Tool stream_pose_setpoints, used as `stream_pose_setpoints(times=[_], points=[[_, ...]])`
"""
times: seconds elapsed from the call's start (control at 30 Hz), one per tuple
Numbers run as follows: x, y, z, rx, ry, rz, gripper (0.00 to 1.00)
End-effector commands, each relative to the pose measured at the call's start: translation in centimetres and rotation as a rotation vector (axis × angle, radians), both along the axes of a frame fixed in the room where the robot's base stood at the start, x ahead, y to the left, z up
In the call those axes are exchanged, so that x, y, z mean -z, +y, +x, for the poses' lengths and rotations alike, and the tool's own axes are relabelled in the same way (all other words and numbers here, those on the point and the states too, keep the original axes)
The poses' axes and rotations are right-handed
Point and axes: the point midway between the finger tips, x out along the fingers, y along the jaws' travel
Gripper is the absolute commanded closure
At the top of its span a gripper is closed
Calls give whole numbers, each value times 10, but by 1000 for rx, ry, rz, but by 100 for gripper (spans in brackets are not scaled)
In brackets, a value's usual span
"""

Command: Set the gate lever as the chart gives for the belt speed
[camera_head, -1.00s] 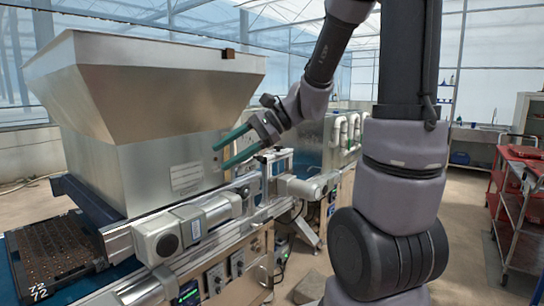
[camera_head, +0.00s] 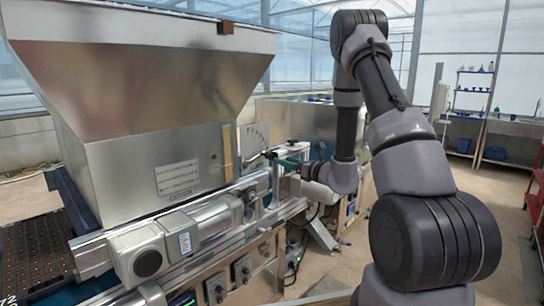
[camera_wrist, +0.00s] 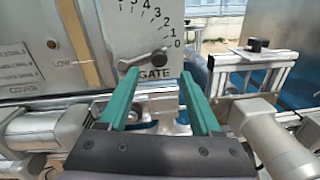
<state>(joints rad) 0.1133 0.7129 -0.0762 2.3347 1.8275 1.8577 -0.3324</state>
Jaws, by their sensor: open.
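The gate dial plate (camera_wrist: 135,35) fills the upper middle of the wrist view, with numbers curving from 0 at the right up to 5. No contact shows. In the head view the gripper (camera_head: 272,157) reaches left to the dial plate (camera_head: 255,138). A printed plate (camera_head: 178,180) on the hopper is too small to read here.
The large metal hopper (camera_head: 130,90) stands at left above the conveyor. A motor housing (camera_head: 150,250) and rail run along its front. A second scale marked LOW (camera_wrist: 78,45) is beside the dial. A seed tray (camera_head: 35,255) lies at far left.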

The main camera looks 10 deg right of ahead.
Motion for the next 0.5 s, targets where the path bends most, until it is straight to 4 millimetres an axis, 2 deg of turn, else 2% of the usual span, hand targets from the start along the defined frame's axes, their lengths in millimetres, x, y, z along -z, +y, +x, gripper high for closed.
stream_pose_setpoints(times=[0.3,0.5], points=[[-1,34,51,-5,-3,-2,35],[0,45,70,-4,0,-1,35]])
